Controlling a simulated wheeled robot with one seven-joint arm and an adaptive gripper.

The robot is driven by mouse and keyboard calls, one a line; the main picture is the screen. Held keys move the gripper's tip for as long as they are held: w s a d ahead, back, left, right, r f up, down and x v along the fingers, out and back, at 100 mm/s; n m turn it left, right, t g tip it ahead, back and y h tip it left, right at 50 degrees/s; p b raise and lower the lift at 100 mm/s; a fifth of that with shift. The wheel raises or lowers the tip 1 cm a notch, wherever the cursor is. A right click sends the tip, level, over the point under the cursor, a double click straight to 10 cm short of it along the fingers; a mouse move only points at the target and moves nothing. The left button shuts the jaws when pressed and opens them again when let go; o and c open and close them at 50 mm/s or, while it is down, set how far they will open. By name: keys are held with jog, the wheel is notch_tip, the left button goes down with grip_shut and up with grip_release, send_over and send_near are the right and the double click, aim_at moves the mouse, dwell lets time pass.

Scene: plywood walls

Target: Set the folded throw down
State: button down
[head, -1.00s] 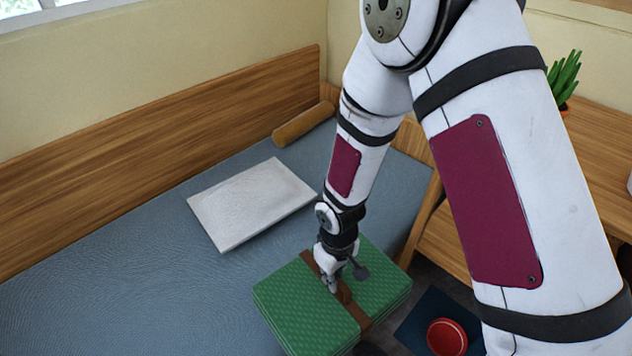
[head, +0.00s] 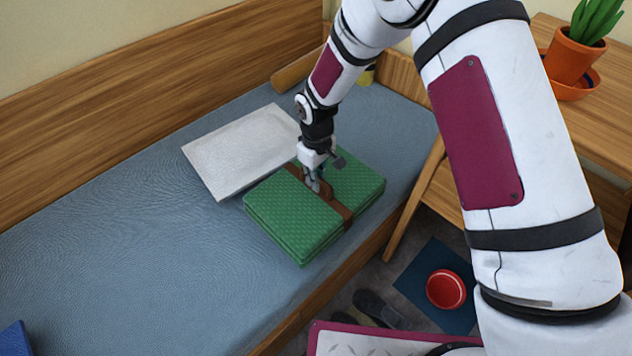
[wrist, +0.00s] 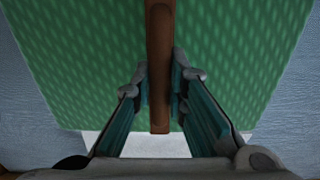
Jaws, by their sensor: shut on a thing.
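The folded throw (head: 285,218) is a thick green patterned bundle with a brown strap (head: 334,203) around it. In the head view it is over the near side of the blue-covered bed (head: 150,255). I cannot tell whether its underside touches the cover. My gripper (head: 315,187) points down at its top and is shut on the strap's brown handle. In the wrist view the handle (wrist: 160,65) lies between the two fingers (wrist: 160,95), with the green throw (wrist: 85,60) behind it. The throw's underside is hidden.
A pale flat cushion (head: 235,150) lies just behind the throw. A brown bolster (head: 298,70) is at the bed's far end. A wooden table (head: 590,120) with a potted plant (head: 573,58) stands right. On the floor are a red bowl (head: 446,290) and slippers (head: 378,308).

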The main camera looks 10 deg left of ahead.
jog(key=shift+w+a, duration=0.2)
jog(key=shift+w, duration=0.5)
jog(key=shift+f+b, duration=0.45)
jog(key=shift+f, duration=1.3)
jog(key=shift+f, duration=0.1)
jog(key=shift+f, duration=0.1)
jog(key=c, duration=1.6)
grip_release()
notch_tip(320, 180, up, 12)
jog(key=shift+r+p, duration=0.1)
jog(key=shift+p, duration=1)
jog(key=shift+r, duration=0.1)
